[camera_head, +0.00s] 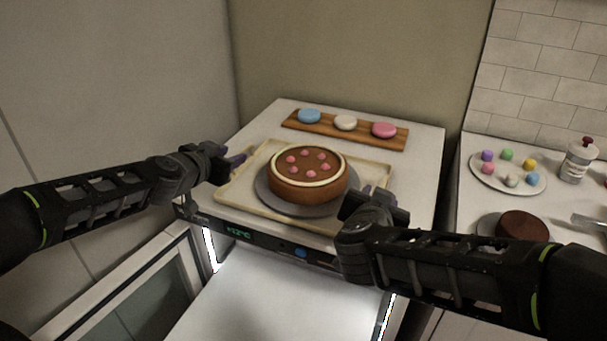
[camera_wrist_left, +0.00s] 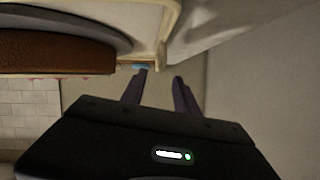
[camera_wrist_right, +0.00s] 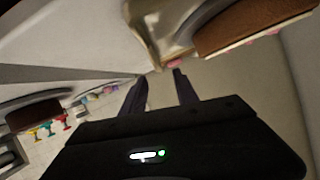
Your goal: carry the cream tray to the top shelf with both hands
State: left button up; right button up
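The cream tray (camera_head: 234,193) lies on the white top of a cabinet. A brown cake (camera_head: 307,172) with pink dots stands on it on a grey round stand (camera_head: 268,196). My left gripper (camera_head: 238,160) is at the tray's left edge. In the left wrist view its fingers (camera_wrist_left: 161,76) are apart, with the tray rim (camera_wrist_left: 163,45) just beyond the tips. My right gripper (camera_head: 352,200) is at the tray's right front side and hides part of it. In the right wrist view its fingers (camera_wrist_right: 160,77) are apart, close to the tray rim (camera_wrist_right: 146,40). I see no clear grasp on either side.
A wooden board (camera_head: 325,129) with blue, white and pink macarons lies behind the tray. Walls stand close at the left and back. On the right counter are a plate (camera_head: 481,172) of coloured pieces, a dark cake (camera_head: 523,226) and a bottle (camera_head: 577,162). The cabinet below is open and lit.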

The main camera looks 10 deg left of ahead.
aim_at(243, 151)
pick_arm(q)
jog(key=shift+s+r, duration=0.1)
jog(key=shift+s, duration=0.05)
pick_arm(e)
jog(key=shift+s, duration=0.15)
pick_arm(q)
jog(key=shift+w, duration=0.2)
pick_arm(e)
jog(key=shift+w, duration=0.2)
